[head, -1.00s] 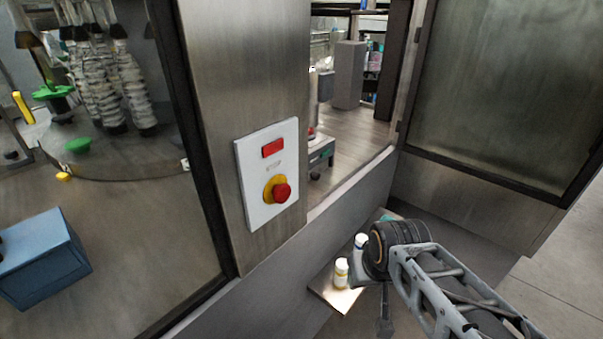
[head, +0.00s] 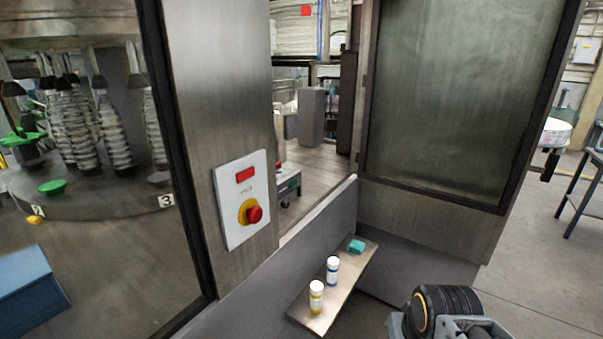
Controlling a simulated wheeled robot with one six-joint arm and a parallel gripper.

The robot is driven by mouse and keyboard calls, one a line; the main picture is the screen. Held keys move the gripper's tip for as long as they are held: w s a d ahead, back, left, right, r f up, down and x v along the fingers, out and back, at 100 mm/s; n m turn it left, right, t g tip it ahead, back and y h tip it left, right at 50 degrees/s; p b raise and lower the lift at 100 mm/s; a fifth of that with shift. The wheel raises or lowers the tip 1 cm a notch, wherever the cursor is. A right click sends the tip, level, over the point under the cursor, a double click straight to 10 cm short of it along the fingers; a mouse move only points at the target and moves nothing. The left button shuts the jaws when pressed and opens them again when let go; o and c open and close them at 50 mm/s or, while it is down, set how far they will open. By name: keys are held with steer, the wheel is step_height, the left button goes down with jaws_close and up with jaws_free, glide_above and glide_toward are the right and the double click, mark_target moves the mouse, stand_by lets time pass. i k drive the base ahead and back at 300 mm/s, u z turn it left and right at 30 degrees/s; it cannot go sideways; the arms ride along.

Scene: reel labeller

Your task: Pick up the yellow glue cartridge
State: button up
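The yellow glue cartridge (head: 316,297), a small upright cylinder with a white cap and a yellow band, stands near the front end of a narrow metal shelf (head: 346,282). A similar cartridge with a blue band (head: 332,270) stands just behind it. A teal block (head: 357,246) lies at the shelf's far end. Part of my arm shows at the lower right, apart from the shelf and the cartridges. My gripper's fingers are not visible.
The shelf runs along a low grey machine wall (head: 318,225). A panel with a red emergency button (head: 254,214) is on the steel post at left. A metal door with a dark frame (head: 450,100) stands behind the shelf. Open floor lies to the right.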

mark_target(315, 299)
steer(key=z, duration=1)
steer(key=i, duration=1.15)
steer(key=u, duration=2.5)
steer(key=k, duration=0.5)
steer(key=u, duration=1.65)
steer(key=i, duration=1.25)
steer(key=z, duration=0.05)
